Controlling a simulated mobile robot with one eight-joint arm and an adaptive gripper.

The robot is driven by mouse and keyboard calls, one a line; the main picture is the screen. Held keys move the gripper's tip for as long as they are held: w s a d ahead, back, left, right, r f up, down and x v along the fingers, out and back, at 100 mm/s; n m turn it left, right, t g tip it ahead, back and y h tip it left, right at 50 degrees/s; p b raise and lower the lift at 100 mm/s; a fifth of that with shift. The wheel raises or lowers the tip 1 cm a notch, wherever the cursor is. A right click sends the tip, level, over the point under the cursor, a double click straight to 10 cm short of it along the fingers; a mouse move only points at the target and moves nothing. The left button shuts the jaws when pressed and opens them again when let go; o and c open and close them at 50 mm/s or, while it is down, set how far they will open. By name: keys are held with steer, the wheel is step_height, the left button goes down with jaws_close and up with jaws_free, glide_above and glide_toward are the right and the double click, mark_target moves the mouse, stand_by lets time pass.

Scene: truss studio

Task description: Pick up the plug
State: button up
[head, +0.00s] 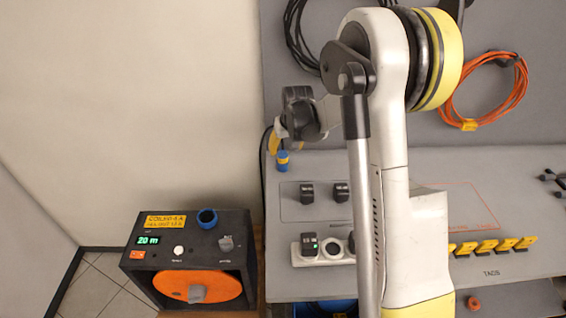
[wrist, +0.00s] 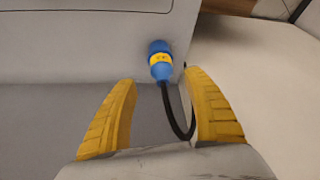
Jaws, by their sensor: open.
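The plug is blue with a yellow band. In the wrist view the plug (wrist: 159,60) lies on the grey surface near its edge, just beyond and between my fingertips. A black cable (wrist: 171,112) runs from it, curving back toward my right finger. In the head view the plug (head: 282,163) is at the back left corner of the grey bench, partly hidden by my gripper. My gripper (wrist: 160,79) has its two yellow fingers apart, with no contact on the plug to be seen. In the head view my gripper (head: 274,143) is just above the plug, mostly hidden behind the wrist.
The grey bench (head: 300,274) holds black parts (head: 324,193), a white socket strip (head: 324,258) and yellow tags (head: 492,246). A black box (head: 191,259) with an orange reel stands at left. Cables hang on the back panel, including an orange coil (head: 490,95).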

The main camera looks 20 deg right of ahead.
mark_target(284, 152)
steer(key=b+x, duration=0.2)
steer(key=x, duration=0.3)
steer(key=shift+a+f, duration=0.15)
steer(key=shift+f, duration=0.05)
steer(key=shift+r, duration=0.1)
steer(key=shift+c, duration=0.5)
jaws_close()
